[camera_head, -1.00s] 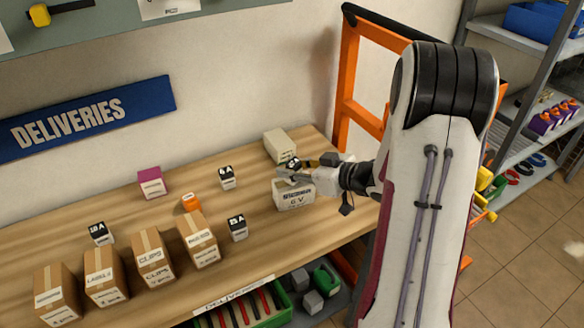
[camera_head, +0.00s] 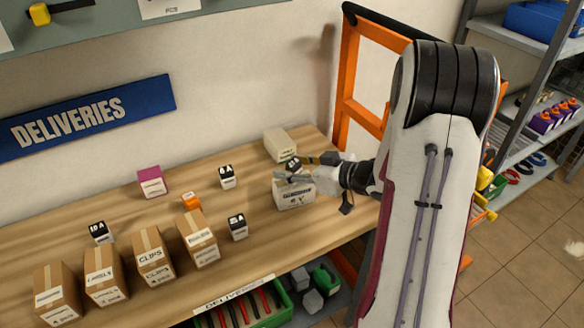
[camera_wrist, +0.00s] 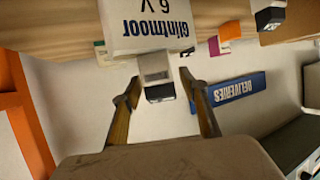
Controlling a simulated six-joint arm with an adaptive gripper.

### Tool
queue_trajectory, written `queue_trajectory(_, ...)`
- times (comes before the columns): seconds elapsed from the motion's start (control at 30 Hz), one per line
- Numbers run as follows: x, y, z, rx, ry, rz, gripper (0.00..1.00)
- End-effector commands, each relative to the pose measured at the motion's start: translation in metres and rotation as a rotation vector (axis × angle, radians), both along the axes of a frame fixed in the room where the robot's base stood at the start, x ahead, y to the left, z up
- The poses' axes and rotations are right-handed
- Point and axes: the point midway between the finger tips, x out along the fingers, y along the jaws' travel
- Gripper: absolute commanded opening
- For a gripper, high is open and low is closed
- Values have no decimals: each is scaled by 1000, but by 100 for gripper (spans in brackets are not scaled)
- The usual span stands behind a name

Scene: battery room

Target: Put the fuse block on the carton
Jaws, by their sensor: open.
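A small fuse block (camera_head: 293,164), black and white, sits on top of a white box labelled Glintmoor 6 V (camera_head: 295,197) at the right of the wooden bench. My gripper (camera_head: 305,169) is open, with its fingers on either side of this block. The upside-down wrist view shows the block (camera_wrist: 157,75) against the box (camera_wrist: 145,30), between the two fingertips (camera_wrist: 160,82), with narrow gaps beside it. Several brown cartons (camera_head: 155,260) stand along the bench's front left. Other black-topped blocks (camera_head: 227,177) (camera_head: 237,227) (camera_head: 100,233) stand apart on the bench.
A cream box (camera_head: 280,144) stands right behind the white box. A magenta box (camera_head: 152,182) and an orange block (camera_head: 191,201) stand farther left. An orange frame (camera_head: 348,90) rises at the bench's right end. The bench middle has free room.

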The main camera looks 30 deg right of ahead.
Motion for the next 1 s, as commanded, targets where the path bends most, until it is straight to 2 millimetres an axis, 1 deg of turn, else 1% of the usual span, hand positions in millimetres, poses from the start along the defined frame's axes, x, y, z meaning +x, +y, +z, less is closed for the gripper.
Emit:
queue_trajectory(0.17, -11, -6, 6, -1, -2, -1, 43)
queue_trajectory(0.8, -78, -33, 35, -1, -1, -3, 43)
queue_trajectory(1.0, -94, -39, 42, 0, -1, -2, 43)
